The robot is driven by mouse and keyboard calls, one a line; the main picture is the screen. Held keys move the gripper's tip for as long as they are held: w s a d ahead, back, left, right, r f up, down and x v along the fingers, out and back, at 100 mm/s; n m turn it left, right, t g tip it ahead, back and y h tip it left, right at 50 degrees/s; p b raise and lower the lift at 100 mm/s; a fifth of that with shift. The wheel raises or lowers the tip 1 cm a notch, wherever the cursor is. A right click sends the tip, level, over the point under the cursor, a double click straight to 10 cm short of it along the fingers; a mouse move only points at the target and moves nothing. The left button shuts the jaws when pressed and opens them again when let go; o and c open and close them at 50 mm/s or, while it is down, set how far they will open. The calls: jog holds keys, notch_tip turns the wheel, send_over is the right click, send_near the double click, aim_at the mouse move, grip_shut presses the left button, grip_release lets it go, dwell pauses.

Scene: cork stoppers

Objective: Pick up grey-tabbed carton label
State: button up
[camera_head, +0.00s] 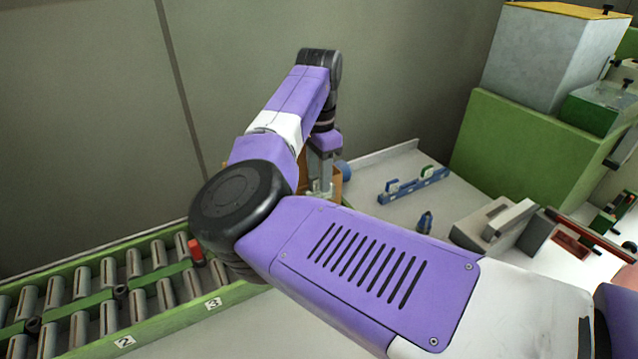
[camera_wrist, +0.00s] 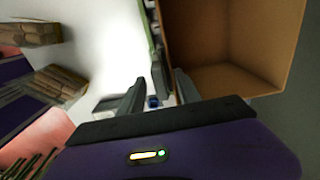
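My gripper (camera_wrist: 158,80) points at the side of an open brown carton (camera_wrist: 225,88) in the wrist view. Its two fingers are apart, one on either side of a narrow dark grey piece (camera_wrist: 158,62) beside the carton's wall. This piece may be the grey tab of the carton label, but I cannot tell for sure. A green strip (camera_wrist: 147,32) runs along the carton's edge just beyond it. I cannot see the fingers touching the piece. In the head view my gripper (camera_head: 320,188) is small, in front of the mostly hidden carton (camera_head: 337,186).
In the head view, a roller conveyor (camera_head: 108,290) with a red piece (camera_head: 196,251) lies at left. A blue rack (camera_head: 412,187), a small blue object (camera_head: 425,222) and a grey block (camera_head: 497,225) stand on the table. A large green box (camera_head: 520,150) stands behind. Wrapped brown bundles (camera_wrist: 58,84) show at left in the wrist view.

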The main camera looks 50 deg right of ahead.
jog(key=shift+f, duration=0.2)
grip_shut()
jog(key=shift+r, duration=0.2)
